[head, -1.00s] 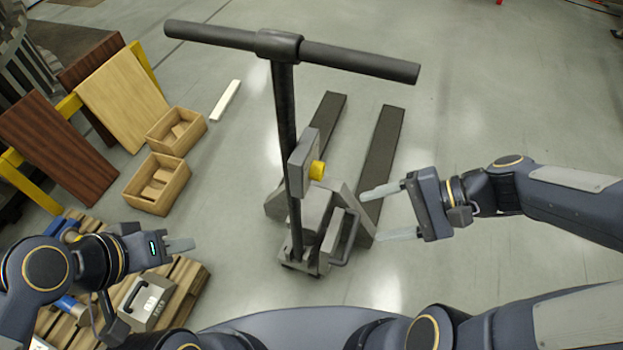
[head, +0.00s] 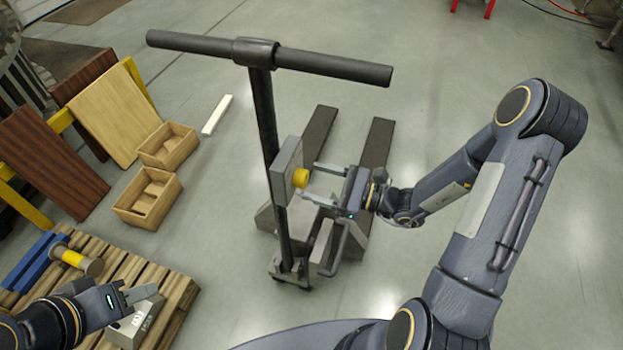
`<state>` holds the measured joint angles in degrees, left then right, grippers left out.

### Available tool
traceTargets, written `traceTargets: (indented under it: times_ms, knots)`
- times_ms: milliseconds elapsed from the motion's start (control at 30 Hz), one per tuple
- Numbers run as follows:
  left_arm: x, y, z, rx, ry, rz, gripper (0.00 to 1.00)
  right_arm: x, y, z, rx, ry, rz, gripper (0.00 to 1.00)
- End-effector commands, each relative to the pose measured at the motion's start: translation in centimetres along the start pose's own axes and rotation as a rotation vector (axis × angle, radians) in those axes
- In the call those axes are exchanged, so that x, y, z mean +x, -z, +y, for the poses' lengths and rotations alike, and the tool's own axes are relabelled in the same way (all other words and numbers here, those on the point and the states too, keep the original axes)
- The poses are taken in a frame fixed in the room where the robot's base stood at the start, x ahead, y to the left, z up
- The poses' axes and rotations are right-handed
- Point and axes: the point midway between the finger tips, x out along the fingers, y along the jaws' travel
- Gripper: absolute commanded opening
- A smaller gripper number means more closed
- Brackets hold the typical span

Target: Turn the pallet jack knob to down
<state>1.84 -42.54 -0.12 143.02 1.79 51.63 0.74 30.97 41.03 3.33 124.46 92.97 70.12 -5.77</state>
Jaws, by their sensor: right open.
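The pallet jack stands in the middle, with a black T-shaped handle (head: 270,57) on an upright shaft and two dark forks (head: 318,136) behind. A grey box (head: 285,168) on the shaft carries the yellow knob (head: 301,178) on its right side. My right gripper (head: 308,180) is open, its fingers pointing left at the knob, one on the far side and one on the near side. I cannot tell whether they touch it. My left gripper (head: 138,291) is at the lower left over the wooden pallet, far from the knob; its jaw opening is unclear.
The wooden pallet (head: 180,290) holds a grey case (head: 140,322), a blue item (head: 35,262) and a yellow-banded cylinder (head: 75,259). Two wooden boxes (head: 150,214) and leaning boards (head: 105,113) stand at the left. The floor right of the jack is clear.

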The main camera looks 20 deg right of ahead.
Motion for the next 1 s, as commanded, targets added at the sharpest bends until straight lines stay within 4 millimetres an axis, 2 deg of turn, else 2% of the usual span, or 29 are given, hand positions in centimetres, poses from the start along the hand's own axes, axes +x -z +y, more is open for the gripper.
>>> traceTargets:
  times_ms: [200, 467, 800, 1000]
  knots:
    - [-0.1, 0.1, 0.1, 0.000, 0.000, 0.000, 0.36, 1.6, 0.0, 0.1, 0.001, -0.001, 0.001, 0.63]
    - [-0.1, 0.1, 0.1, 0.000, 0.000, 0.000, 0.36, 1.7, 0.0, 0.0, 0.000, -0.001, 0.001, 0.62]
    - [-0.1, 0.1, 0.1, 0.000, 0.000, 0.000, 0.36, 1.7, 0.0, 0.0, 0.000, -0.001, 0.001, 0.18]
    - [-0.2, 0.1, 0.1, 0.000, 0.000, 0.000, 0.36, 1.7, 0.0, 0.0, 0.013, -0.001, 0.001, 0.18]
